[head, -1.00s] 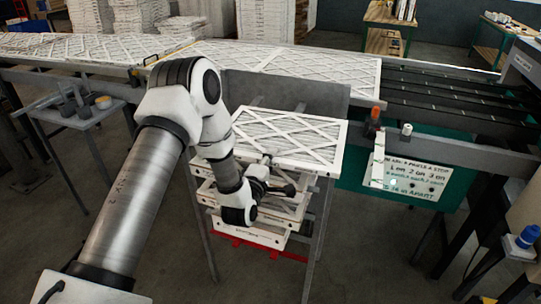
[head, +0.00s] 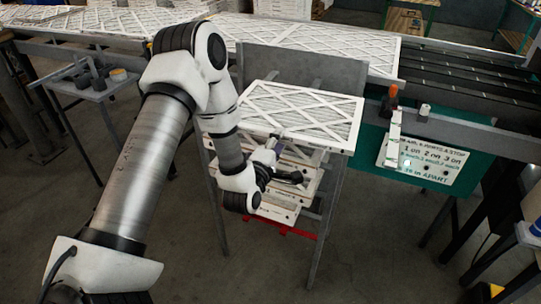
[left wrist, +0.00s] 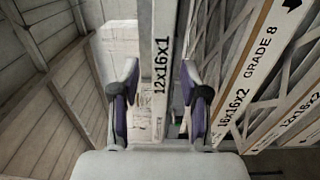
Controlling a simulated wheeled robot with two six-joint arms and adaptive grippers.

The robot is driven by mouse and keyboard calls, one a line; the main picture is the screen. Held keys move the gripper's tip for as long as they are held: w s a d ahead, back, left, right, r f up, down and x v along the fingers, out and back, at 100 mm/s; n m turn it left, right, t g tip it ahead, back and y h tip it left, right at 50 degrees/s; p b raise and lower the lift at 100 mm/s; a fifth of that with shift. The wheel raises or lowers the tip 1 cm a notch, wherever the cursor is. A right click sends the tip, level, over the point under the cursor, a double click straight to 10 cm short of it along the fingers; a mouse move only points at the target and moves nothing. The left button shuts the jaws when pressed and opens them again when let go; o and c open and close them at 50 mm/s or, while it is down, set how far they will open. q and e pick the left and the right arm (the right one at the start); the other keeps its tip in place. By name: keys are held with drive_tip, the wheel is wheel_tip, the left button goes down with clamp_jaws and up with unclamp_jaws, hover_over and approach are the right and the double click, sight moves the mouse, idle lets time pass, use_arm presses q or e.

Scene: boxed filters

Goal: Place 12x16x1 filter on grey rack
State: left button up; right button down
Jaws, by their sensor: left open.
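A white-framed filter with diagonal bracing (head: 318,112) lies flat on top of a stand with grey legs (head: 328,225). In the left wrist view, a narrow filter edge printed 12x16x1 (left wrist: 161,75) runs between the fingers of my left gripper (left wrist: 161,95). The fingers are open, one on each side of that edge, with gaps visible. In the head view my left gripper (head: 282,158) is at the front edge of the stand's top filter. Which structure is the grey rack I cannot tell for certain. My right gripper is not in view.
Thicker filters lie below the top one, one printed 16x16x2 GRADE 8 (left wrist: 245,80). A conveyor carrying filters (head: 335,45) runs behind, beside a grey panel (head: 265,62). A white sign (head: 430,162) hangs at the right. A small side table (head: 100,85) stands left.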

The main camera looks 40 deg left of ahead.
use_arm(q)
drive_tip(key=b+v, duration=0.1)
drive_tip(key=v, duration=0.6)
drive_tip(key=s+d+f+m+g+h, duration=0.1)
drive_tip(key=s+d+f+m+g, duration=0.25)
drive_tip(key=f, duration=0.35)
drive_tip(key=s+d+f+m+g+h, duration=0.2)
drive_tip(key=f+m+g, duration=0.15)
drive_tip(key=f, duration=0.35)
drive_tip(key=s+d+f+m+g+h, duration=0.1)
drive_tip(key=s+d+f+m+g, duration=0.15)
drive_tip(key=f+m, duration=0.35)
drive_tip(key=s+d+f+m+g, duration=0.1)
drive_tip(key=s+f+m+g, duration=0.1)
drive_tip(key=s, duration=0.4)
drive_tip(key=s+d+f+m+g, duration=0.2)
drive_tip(key=s+f+m+g, duration=0.1)
drive_tip(key=s+f, duration=0.3)
drive_tip(key=shift+s+f+g, duration=0.35)
drive_tip(key=shift+s+g, duration=0.3)
drive_tip(key=shift+s, duration=0.05)
drive_tip(key=s, duration=0.1)
drive_tip(key=s+m+g, duration=0.1)
drive_tip(key=s, duration=0.1)
drive_tip(key=s+f+m+g, duration=0.1)
drive_tip(key=s, duration=0.1)
drive_tip(key=shift+d+f, duration=0.1)
drive_tip(key=shift+d, duration=0.2)
clamp_jaws()
drive_tip(key=shift+a, duration=0.15)
